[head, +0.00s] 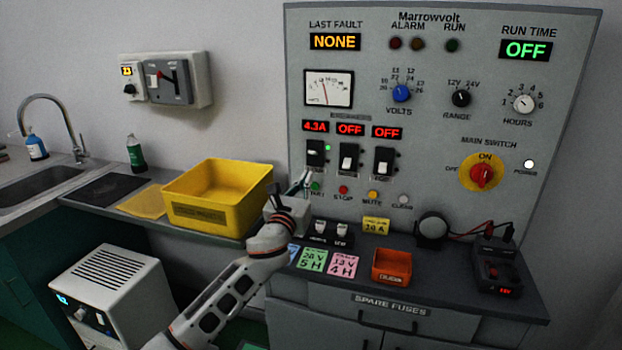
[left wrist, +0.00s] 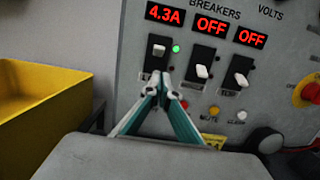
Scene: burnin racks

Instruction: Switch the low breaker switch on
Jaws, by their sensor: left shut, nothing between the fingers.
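Three breaker switches sit in a row on the grey panel. The left breaker (head: 315,152) has its lever up, a lit green lamp beside it and a display reading 4.3A. The middle breaker (head: 349,158) and the right breaker (head: 383,162) have levers down and displays reading OFF. Their small name labels are too blurred to tell which one is low. My left gripper (head: 306,179) is shut and empty in front of the panel. In the left wrist view its fingertips (left wrist: 164,90) show just below the left breaker's lever (left wrist: 158,49). My right gripper is out of view.
A yellow bin (head: 208,215) stands left of the gripper on the counter. Below the breakers are small buttons, including a red stop button (head: 343,189). An orange tray (head: 391,266) and coloured cards lie on the ledge. The red main switch (head: 482,174) points to ON.

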